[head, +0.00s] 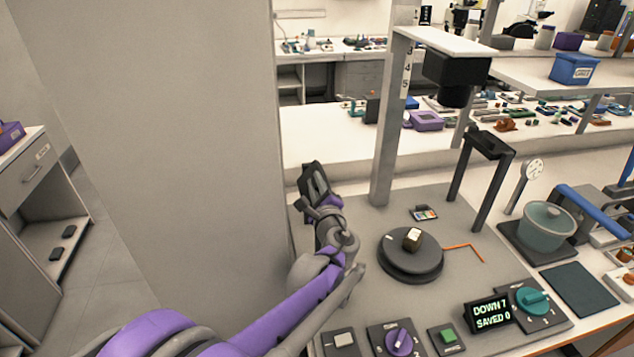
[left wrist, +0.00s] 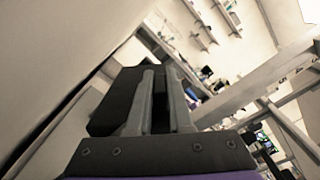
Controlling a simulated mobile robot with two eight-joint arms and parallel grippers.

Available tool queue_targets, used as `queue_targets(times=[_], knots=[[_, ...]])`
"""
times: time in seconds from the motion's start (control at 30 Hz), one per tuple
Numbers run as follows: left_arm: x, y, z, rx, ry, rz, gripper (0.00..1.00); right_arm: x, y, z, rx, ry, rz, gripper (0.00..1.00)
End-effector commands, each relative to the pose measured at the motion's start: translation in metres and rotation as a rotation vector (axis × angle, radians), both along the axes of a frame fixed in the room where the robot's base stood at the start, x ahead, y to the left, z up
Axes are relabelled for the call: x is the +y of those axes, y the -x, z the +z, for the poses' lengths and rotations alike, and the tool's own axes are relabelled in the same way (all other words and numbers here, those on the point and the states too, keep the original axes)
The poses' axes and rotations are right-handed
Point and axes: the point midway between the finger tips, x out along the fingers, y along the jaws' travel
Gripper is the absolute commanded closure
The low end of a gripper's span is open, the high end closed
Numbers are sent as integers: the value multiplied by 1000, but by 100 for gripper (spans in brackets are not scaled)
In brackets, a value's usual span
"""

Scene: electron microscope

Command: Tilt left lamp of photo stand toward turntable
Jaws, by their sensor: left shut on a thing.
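The photo stand has a grey base plate (head: 359,266), an upright column (head: 391,130) with a black camera (head: 455,77) on top, and a black round turntable (head: 411,262) carrying a small brown and white sample (head: 412,238). The left lamp (head: 314,177) is a dark panel at the left of the base, partly covered by my left gripper (head: 320,196). In the left wrist view the fingers (left wrist: 159,95) are shut on the dark lamp head (left wrist: 118,98). The lamp's exact tilt is hard to tell. The right lamp (head: 489,145) stands on dark posts. My right gripper is not seen.
A grey wall (head: 170,130) stands close left of my left arm. A color card (head: 424,213) and an orange rod (head: 465,247) lie near the turntable. Knobs (head: 398,340) and a display reading DOWN 7, SAVED 0 (head: 488,314) line the front.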

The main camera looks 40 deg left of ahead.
Motion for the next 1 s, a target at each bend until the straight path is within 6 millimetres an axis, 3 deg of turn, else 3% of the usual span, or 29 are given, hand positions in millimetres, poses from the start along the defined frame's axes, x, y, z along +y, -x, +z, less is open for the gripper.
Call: queue_targets(times=[0.07, 0.1, 0.17, 0.67, 1.0], knots=[[0, 0, 0, -1, 1, 1, 100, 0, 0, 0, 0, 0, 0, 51], [0, 0, 0, 0, 0, 1, 78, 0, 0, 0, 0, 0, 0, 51], [0, 0, 0, 0, 0, 1, 69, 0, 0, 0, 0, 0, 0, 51], [-2, -2, -1, 38, -31, 0, 69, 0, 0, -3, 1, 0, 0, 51], [-16, -14, -6, 338, -270, -2, 69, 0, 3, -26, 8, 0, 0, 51]])
